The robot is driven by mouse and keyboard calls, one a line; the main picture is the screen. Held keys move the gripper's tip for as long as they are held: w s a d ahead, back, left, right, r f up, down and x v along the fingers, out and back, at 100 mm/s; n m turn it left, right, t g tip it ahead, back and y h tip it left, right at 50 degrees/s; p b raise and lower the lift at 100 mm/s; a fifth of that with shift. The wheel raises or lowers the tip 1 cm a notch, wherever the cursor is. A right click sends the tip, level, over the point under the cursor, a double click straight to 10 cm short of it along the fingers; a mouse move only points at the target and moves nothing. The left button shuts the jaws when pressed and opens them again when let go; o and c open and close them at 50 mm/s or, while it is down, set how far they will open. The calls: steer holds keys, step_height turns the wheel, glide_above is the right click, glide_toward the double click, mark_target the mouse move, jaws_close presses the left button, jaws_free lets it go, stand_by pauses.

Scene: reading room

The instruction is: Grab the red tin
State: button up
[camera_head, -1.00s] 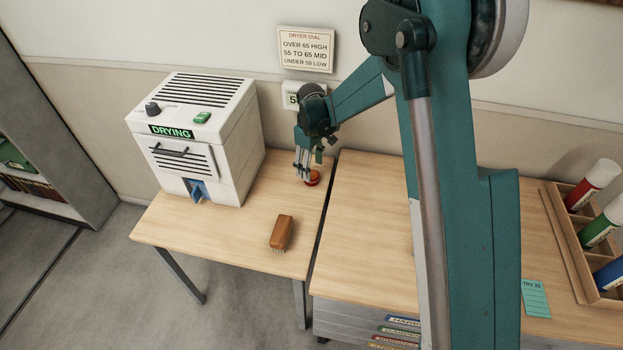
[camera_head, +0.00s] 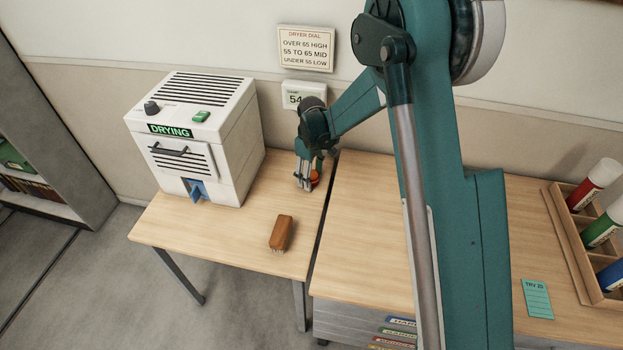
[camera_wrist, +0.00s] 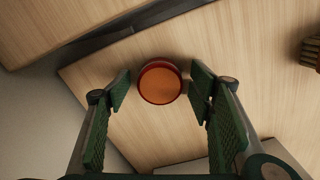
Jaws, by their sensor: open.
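The red tin (camera_wrist: 160,83) is a small round tin with an orange-brown top and a dark red rim. It stands on the left wooden table (camera_head: 232,238) near the table's back right corner. In the head view the tin (camera_head: 315,177) is partly hidden by my gripper (camera_head: 306,184). In the wrist view my gripper (camera_wrist: 160,88) is open, with one green-padded finger on each side of the tin. A gap shows between each finger and the tin, the wider one looking to be at the left.
A white dryer (camera_head: 190,135) marked DRYING stands left on the table. A brown brush (camera_head: 281,233) lies near the front edge. A second table (camera_head: 365,230) adjoins across a narrow gap, with a wooden rack (camera_head: 567,240) of coloured bottles and a teal card (camera_head: 537,298).

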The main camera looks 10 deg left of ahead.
steer(key=c, duration=1)
steer(key=shift+r+p, duration=0.9)
steer(key=shift+r, duration=4.1)
